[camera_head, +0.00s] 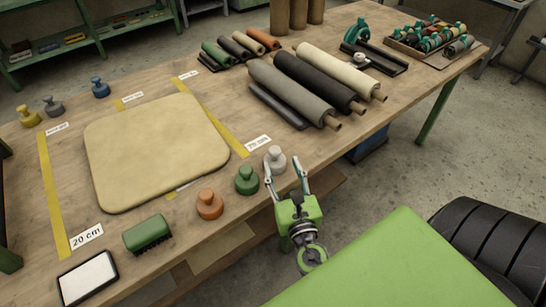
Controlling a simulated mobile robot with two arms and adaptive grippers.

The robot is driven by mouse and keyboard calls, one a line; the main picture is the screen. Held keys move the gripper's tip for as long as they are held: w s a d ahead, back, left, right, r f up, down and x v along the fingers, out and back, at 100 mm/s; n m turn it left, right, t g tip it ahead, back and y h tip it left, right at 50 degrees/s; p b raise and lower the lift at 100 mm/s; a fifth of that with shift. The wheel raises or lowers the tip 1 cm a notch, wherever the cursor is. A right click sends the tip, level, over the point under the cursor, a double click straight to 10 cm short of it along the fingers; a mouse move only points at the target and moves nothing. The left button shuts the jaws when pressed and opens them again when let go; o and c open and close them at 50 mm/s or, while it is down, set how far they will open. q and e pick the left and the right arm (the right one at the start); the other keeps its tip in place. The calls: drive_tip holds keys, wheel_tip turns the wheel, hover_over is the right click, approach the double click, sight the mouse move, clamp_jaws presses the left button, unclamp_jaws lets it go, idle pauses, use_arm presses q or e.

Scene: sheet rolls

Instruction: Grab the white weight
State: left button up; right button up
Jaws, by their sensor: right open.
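The white weight (276,158) is a pale, knobbed piece standing upright on the wooden table near its front edge. My right gripper (285,172) is green with grey fingers. Its fingers are spread open, one on each side of the white weight as seen from the head; I cannot tell whether they touch it. The gripper's body hangs over the table's front edge. My left gripper is not in view.
A green weight (247,180) and an orange weight (209,204) stand close to the left. A green brush (147,233) and a tan sheet (155,150) lie further left. Large sheet rolls (292,93) lie behind the white weight.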

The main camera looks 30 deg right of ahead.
sight(276, 154)
drive_tip(key=shift+x, duration=1)
drive_tip(key=shift+w, duration=0.2)
drive_tip(key=p+x, duration=0.2)
drive_tip(key=x, duration=0.3)
drive_tip(key=shift+a+f, duration=0.1)
drive_tip(key=shift+a, duration=0.1)
clamp_jaws()
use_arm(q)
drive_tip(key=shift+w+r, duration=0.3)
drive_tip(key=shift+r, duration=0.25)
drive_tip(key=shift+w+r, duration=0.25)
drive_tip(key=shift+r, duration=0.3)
use_arm(e)
drive_tip(key=shift+w+r, duration=0.1)
drive_tip(key=shift+r, duration=0.1)
